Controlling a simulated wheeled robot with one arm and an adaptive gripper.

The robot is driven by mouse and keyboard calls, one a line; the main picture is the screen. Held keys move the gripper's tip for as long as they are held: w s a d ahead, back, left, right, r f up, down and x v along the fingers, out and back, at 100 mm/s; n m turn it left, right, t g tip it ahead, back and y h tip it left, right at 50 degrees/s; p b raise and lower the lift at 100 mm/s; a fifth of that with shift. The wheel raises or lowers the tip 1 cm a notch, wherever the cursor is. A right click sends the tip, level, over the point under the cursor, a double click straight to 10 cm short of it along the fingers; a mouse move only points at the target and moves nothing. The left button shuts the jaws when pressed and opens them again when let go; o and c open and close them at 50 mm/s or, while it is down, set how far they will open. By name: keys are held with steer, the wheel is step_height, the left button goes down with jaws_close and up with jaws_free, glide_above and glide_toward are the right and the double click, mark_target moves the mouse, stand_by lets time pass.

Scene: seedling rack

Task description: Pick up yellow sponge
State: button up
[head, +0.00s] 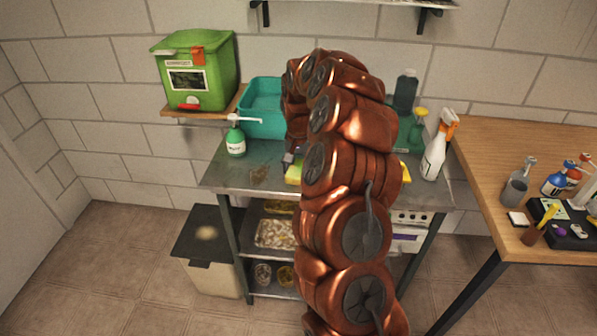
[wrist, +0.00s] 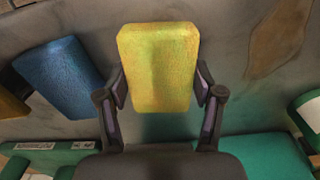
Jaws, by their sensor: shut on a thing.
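The yellow sponge (wrist: 158,65) sits between the two fingers of my gripper (wrist: 160,90) in the wrist view, with a finger against each side. My gripper is shut on it. A dark shadow lies on the metal surface just below the sponge; I cannot tell whether it is clear of the table.
A blue sponge (wrist: 60,78) lies beside the gripper on the metal table (head: 232,174). A teal basin (head: 262,108), a green pump bottle (head: 236,140) and a white spray bottle (head: 435,155) stand around the table top. A wooden table (head: 520,140) with bottles is at the right.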

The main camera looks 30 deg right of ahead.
mark_target(299, 168)
steer(key=shift+r+b, duration=0.6)
steer(key=shift+r, duration=1.05)
steer(key=shift+s+r, duration=0.15)
steer(key=shift+s+a+b, duration=0.1)
steer(key=shift+s+b, duration=0.3)
steer(key=shift+s, duration=0.35)
steer(key=s+a+r+b, duration=0.1)
steer(key=s+b, duration=0.2)
steer(key=s, duration=1.1)
steer(key=shift+a+r+b, duration=0.15)
steer(key=shift+r+b, duration=0.05)
steer(key=shift+b, duration=0.1)
steer(key=shift+s, duration=0.1)
